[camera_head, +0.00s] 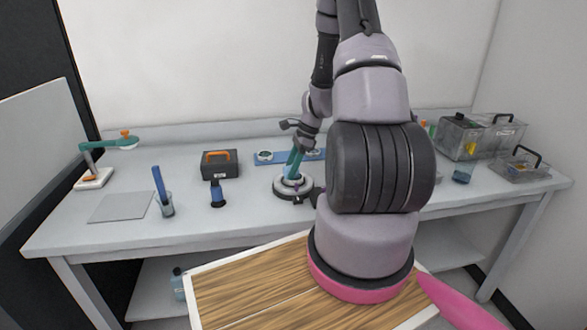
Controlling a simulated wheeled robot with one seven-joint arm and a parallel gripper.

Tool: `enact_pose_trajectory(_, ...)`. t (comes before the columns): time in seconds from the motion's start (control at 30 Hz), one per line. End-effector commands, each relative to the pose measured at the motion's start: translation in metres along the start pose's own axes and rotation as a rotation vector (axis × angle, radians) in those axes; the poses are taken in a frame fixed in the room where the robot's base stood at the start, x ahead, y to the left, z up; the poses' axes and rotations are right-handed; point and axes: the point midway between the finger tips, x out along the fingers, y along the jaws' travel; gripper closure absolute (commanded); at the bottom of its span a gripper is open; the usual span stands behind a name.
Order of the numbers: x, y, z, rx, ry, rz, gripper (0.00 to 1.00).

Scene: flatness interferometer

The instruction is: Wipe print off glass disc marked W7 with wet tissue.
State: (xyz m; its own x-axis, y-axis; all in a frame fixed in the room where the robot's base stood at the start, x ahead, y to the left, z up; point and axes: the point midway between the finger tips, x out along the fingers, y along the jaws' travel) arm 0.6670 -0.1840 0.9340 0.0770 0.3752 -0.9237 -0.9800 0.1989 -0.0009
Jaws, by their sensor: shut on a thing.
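My gripper (298,148) is at the middle of the bench and is shut on a teal, stick-like tool (294,164). The tool slants down onto a round dark-rimmed stand (283,193) with a pale top, and its lower end seems to meet the top. I cannot tell contact for sure. A small round disc (264,156) lies on a blue mat (275,161) behind the stand. No W7 mark is readable, so I cannot tell which disc is W7. I cannot make out a wet tissue or a print.
On the grey bench (135,222) stand a teal-armed lamp-like device (95,177), a flat grey plate (121,207), a beaker with a blue stick (166,208), a dark box (220,165) and a blue-black spool (217,195). Clear bins (519,168) stand right. My arm hides the bench's middle right.

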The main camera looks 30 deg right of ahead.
Motion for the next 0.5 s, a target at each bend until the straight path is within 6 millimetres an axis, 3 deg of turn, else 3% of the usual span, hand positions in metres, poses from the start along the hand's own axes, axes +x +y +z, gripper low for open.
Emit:
enact_pose_trajectory(0.23, 0.003, 0.001, 0.005, 0.0, -0.001, 0.002, 1.0)
enact_pose_trajectory(0.5, -0.001, 0.001, -0.005, 0.0, 0.001, 0.001, 1.0)
